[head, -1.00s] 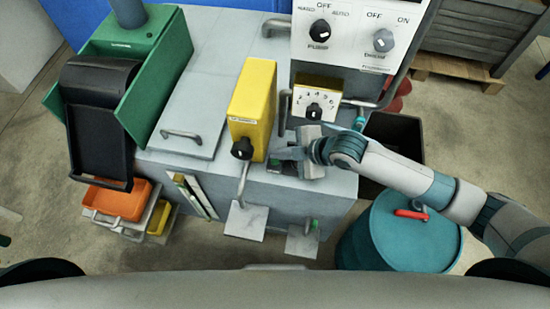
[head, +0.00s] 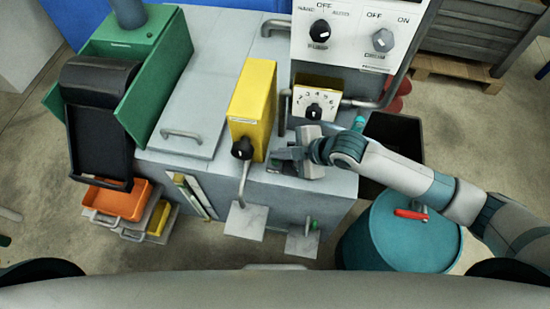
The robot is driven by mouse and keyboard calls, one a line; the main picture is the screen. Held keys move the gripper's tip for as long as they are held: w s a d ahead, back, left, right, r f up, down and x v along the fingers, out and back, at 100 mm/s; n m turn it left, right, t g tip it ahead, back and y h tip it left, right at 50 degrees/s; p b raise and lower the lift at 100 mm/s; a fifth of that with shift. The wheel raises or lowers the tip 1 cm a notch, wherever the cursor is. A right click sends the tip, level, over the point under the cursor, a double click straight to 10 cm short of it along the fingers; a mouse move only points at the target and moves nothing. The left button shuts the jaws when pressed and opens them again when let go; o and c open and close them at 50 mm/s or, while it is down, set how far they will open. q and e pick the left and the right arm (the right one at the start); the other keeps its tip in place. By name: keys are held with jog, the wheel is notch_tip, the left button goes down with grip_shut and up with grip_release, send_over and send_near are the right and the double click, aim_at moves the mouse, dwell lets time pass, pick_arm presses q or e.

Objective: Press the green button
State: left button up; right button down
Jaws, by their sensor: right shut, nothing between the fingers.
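My right gripper (head: 277,155) reaches in from the right over the front top edge of the grey machine. Its fingers are shut and empty, pointing left, close to the lower right of the yellow box (head: 252,105). A small green part (head: 314,224) shows low on the front of the machine, above a pale plate; I cannot tell for sure that it is the green button. The gripper is well above and left of it. What lies directly under the fingers is partly hidden, and contact cannot be told. My left gripper is out of view.
A white control panel (head: 352,40) and a numbered dial (head: 314,110) stand behind the gripper. A black lever knob (head: 242,149) is just left of it. A teal drum (head: 400,245) stands at right, and a green hopper (head: 125,45) at far left.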

aim_at(278, 164)
jog(key=shift+f, duration=0.2)
jog(key=shift+f, duration=0.2)
jog(key=shift+f, duration=0.55)
dwell(0.9)
dwell(0.3)
jog(key=shift+r+p, duration=0.75)
jog(key=shift+r, duration=0.2)
notch_tip(278, 164, up, 5)
jog(key=p, duration=0.5)
jog(key=shift+s+a, duration=0.1)
dwell(0.9)
